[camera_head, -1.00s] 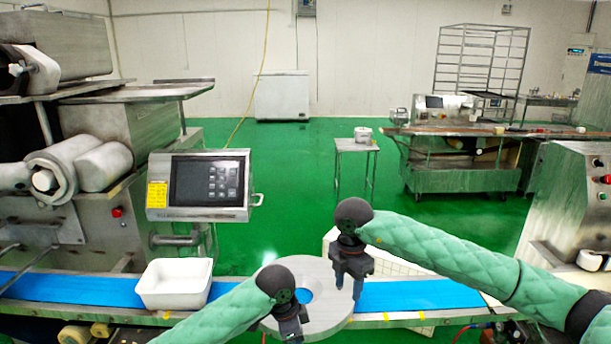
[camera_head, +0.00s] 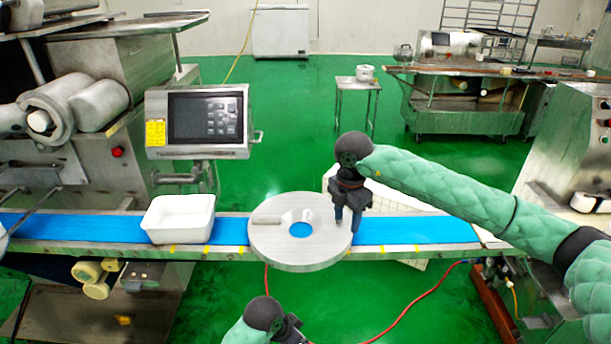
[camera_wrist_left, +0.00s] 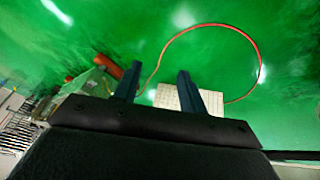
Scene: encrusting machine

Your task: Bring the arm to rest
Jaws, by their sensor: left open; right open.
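My right gripper (camera_head: 347,216) hangs over the conveyor, fingers pointing down, just at the right edge of a round grey metal disc (camera_head: 275,252). It is open, and I see nothing between its fingers. The disc has a hole in its middle and lies over the blue conveyor belt (camera_head: 405,229).
A white tray (camera_head: 178,220) sits on the belt left of the disc. A control screen (camera_head: 200,122) stands behind it. A red hose (camera_head: 412,304) lies on the floor in front of the conveyor. A small table (camera_head: 357,84) stands further back. Green floor is free around it.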

